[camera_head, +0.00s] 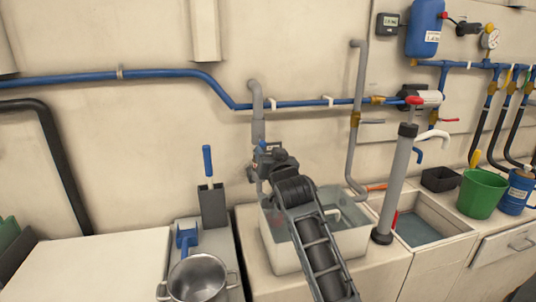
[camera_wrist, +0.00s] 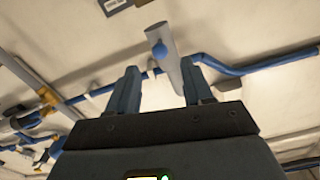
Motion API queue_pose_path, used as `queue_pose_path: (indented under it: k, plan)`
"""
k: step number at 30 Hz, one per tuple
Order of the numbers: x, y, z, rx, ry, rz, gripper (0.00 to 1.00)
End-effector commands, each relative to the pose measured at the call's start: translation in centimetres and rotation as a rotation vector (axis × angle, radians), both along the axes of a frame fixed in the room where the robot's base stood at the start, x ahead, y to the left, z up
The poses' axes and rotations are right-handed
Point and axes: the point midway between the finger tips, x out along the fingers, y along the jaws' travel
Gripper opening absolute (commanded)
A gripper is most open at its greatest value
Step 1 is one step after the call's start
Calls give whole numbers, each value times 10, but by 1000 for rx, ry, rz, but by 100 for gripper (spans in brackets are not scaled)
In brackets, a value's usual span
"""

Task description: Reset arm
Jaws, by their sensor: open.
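My arm (camera_head: 318,250) rises from the bottom of the head view, over the white basin (camera_head: 285,262). Its dark far end stands in front of the wall below the blue pipe (camera_head: 165,75). My gripper (camera_wrist: 163,72) shows in the wrist view with two dark blue fingers apart and nothing held between them. A grey tube with a blue knob (camera_wrist: 160,48) appears beyond the fingertips, against the pale wall. In the head view the fingers are small and hard to make out.
A metal pot (camera_head: 197,280) stands left of the basin, near a grey holder (camera_head: 212,205) with a blue-handled tool. An upright grey tube (camera_head: 397,185) stands right of my arm. A green bucket (camera_head: 481,193) is farther right. The white counter (camera_head: 90,265) at left is clear.

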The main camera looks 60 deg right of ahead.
Motion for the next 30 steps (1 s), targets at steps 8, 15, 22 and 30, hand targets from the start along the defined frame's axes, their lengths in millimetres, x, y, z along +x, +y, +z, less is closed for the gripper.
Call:
queue_pose_path:
  k: [8,15,22,30]
  plan:
    - [0,0,0,0,0,0,51]
    - [0,6,-6,1,6,10,51]
    - [-9,79,-58,-5,68,125,51]
    - [-52,197,-117,-24,150,321,51]
